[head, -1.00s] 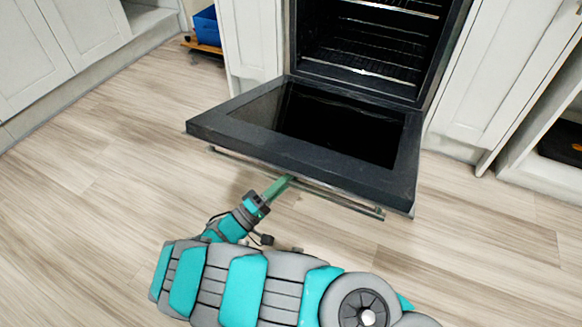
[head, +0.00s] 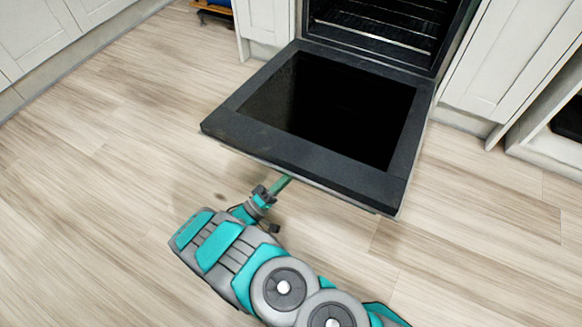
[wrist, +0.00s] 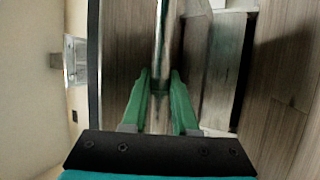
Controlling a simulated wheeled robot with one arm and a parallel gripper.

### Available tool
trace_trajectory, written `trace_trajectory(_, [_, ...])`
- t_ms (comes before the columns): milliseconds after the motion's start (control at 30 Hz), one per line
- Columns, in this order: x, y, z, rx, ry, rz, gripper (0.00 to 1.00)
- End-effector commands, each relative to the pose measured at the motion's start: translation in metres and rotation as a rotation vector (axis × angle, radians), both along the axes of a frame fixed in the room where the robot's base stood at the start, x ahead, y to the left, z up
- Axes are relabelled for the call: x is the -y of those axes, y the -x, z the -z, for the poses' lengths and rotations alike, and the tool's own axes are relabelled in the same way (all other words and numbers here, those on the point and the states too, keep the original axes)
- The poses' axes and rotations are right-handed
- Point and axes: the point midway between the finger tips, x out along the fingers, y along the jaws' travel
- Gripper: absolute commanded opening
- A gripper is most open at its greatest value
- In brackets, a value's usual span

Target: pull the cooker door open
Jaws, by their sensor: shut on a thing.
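The cooker door (head: 240,127) is black-framed with a dark glass panel. In the head view it is swung far down, nearly flat, in front of the open cooker (head: 380,30). My gripper (head: 283,182) reaches under the door's front edge, where its tips are hidden. In the wrist view my gripper (wrist: 159,85) has its green fingers closed around the door's metal bar handle (wrist: 162,40). The handle is mostly hidden under the door in the head view.
White cabinets flank the cooker on the left (head: 268,22) and right (head: 500,60). An open shelf with a dark item (head: 568,118) is at the right. The wooden floor (head: 90,200) is clear around the door.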

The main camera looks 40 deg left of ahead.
Motion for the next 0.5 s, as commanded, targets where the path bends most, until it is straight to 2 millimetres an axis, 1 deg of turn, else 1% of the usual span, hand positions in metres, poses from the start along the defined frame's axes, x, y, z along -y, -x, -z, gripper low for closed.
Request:
trace_trajectory(200, [0.0054,-0.0008,0.0085,0.013,0.004,0.006,0.0])
trace_trajectory(500, [0.0091,-0.0039,0.0117,0.018,0.006,0.013,0.0])
